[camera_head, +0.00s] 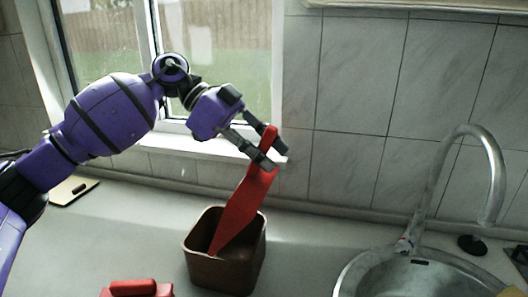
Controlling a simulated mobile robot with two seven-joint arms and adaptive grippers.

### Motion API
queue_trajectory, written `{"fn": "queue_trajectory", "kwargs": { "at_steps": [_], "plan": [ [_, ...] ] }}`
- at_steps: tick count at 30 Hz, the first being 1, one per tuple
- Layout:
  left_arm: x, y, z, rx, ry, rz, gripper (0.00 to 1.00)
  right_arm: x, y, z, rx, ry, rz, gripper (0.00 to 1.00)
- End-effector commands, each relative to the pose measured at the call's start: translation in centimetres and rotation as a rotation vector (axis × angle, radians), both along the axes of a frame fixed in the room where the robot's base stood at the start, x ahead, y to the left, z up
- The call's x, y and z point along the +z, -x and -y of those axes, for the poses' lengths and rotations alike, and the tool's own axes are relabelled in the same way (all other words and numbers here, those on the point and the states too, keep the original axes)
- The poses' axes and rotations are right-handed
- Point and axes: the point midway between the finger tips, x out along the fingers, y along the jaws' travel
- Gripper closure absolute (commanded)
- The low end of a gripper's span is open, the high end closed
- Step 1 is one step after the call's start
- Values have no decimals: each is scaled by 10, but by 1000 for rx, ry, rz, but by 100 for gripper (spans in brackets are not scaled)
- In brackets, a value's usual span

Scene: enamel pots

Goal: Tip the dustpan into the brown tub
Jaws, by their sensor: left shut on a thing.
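The red dustpan (241,205) is held steeply tilted, its handle up and its lower end inside the opening of the brown tub (228,275). My left gripper (268,157) is shut on the dustpan near its upper end, above and slightly right of the tub. The tub stands upright on the counter. Its front wall and the dustpan hide most of its inside, so I cannot tell what it holds. My right gripper is not in view.
A red object (138,289) lies at the bottom edge, left of the tub. A metal sink (415,278) with a curved tap (493,170) is on the right. A wooden board (72,190) lies at the far left. The counter left of the tub is mostly clear.

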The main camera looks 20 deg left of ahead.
Motion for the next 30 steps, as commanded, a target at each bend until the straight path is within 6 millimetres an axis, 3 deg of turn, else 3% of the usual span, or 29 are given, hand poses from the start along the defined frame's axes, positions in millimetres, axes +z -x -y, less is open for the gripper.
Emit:
{"fn": "queue_trajectory", "kwargs": {
  "at_steps": [1, 9, 16, 25, 30],
  "plan": [
    [12, 1, 0, 0, -15, 10, 100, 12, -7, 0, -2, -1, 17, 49],
    [24, 2, 1, -2, -121, 14, 100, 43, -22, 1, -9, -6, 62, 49],
    [35, 2, 1, -2, -247, 14, 100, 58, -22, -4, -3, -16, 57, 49],
    [52, 2, 1, -1, -456, 14, 100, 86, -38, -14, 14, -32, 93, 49],
    [63, 2, 4, -6, -621, 11, 100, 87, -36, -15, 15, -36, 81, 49]
  ]
}}
